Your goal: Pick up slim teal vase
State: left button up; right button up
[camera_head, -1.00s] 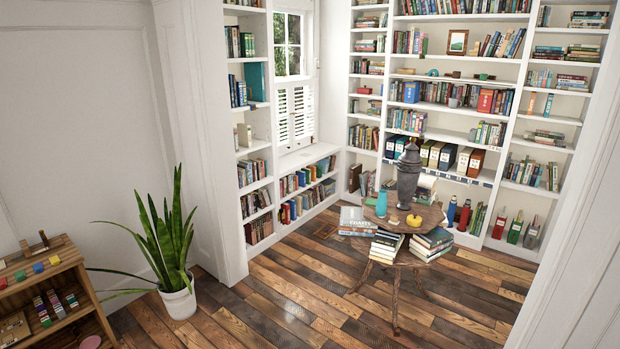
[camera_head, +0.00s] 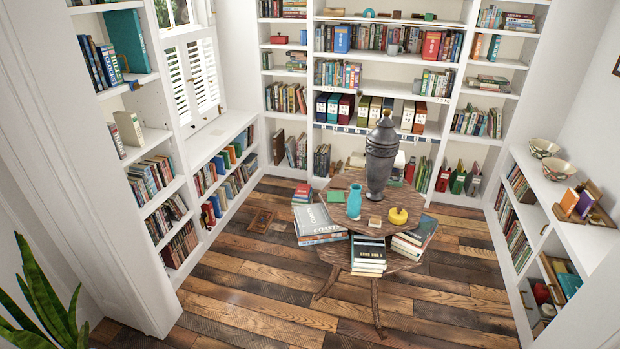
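A slim teal vase (camera_head: 354,201) stands upright on the upper top of a two-tier wooden table (camera_head: 378,222) in the middle of the room. A large dark grey lidded urn (camera_head: 381,160) stands behind it to the right, apart from it. A yellow round object (camera_head: 398,216) and a small tan block (camera_head: 375,222) lie on the same top, to the vase's right. Neither of my grippers shows in the head view.
Stacks of books (camera_head: 368,254) crowd the table's lower tier. The plank floor (camera_head: 260,290) in front of the table is clear. A plant (camera_head: 45,300) is at lower left, a low white shelf (camera_head: 575,235) at right, and full bookshelves (camera_head: 390,100) line the back.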

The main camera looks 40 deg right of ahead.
aim_at(354, 203)
jog(key=z, duration=0.55)
jog(key=i, duration=1.65)
jog(key=z, duration=0.8)
